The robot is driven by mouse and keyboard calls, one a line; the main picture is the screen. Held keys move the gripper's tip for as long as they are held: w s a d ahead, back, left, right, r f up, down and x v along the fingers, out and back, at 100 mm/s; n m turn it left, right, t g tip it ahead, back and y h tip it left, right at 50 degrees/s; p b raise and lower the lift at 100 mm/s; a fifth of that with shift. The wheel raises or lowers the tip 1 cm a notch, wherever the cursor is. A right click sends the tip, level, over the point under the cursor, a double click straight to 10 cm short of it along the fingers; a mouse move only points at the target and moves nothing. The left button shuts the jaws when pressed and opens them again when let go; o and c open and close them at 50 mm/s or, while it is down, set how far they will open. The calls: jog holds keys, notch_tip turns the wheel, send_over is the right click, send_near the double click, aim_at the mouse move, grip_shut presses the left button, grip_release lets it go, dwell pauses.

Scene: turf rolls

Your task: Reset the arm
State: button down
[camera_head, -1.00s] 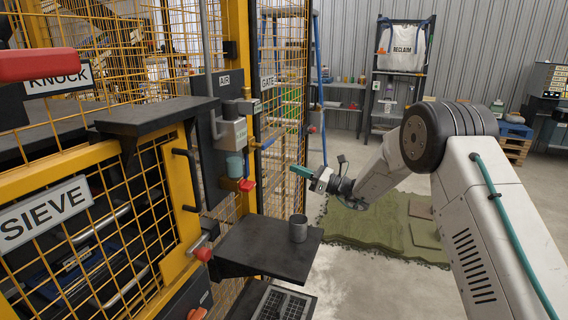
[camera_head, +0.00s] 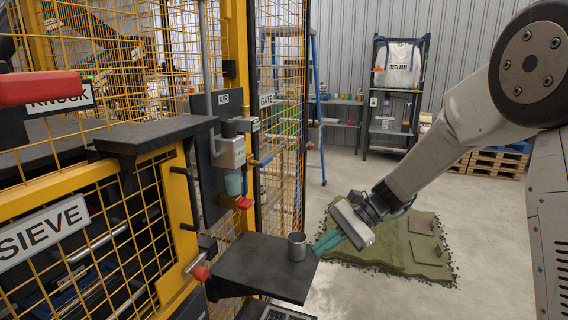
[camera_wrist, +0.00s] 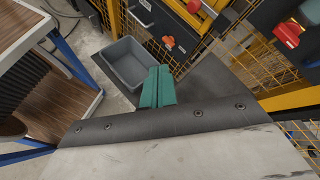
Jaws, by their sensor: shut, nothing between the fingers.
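My gripper (camera_head: 327,243) has green fingers that are shut with nothing between them. In the head view it points down and left, just right of the black shelf (camera_head: 262,268) and the grey metal cup (camera_head: 297,246) standing upright on it. I cannot tell whether the fingertips touch the shelf edge. In the wrist view the closed green fingers (camera_wrist: 157,88) show at the middle, with a grey bin (camera_wrist: 140,63) beyond them.
A yellow mesh cage (camera_head: 110,235) with a SIEVE sign (camera_head: 45,229) stands at left. A red-tipped handle (camera_head: 200,272) sticks out near the shelf. Turf (camera_head: 400,250) lies on the floor behind my gripper. A wooden-topped bench (camera_wrist: 50,115) shows in the wrist view.

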jog(key=s+d+r+n+t+h, duration=0.1)
jog(key=s+d+r+n+h, duration=0.2)
jog(key=s, duration=0.6)
jog(key=s+d+r+n+t+h, duration=0.2)
jog(key=s+d+r+n+h, duration=0.1)
jog(key=s+d, duration=0.5)
jog(key=s+d+r+n+t+h, duration=0.1)
jog(key=s+d+r+n+h, duration=0.2)
jog(key=s, duration=0.9)
jog(key=d+h, duration=0.2)
jog(key=d, duration=0.1)
jog(key=shift+d+r+t, duration=0.15)
jog(key=shift+d+t, duration=0.1)
jog(key=shift+t, duration=0.05)
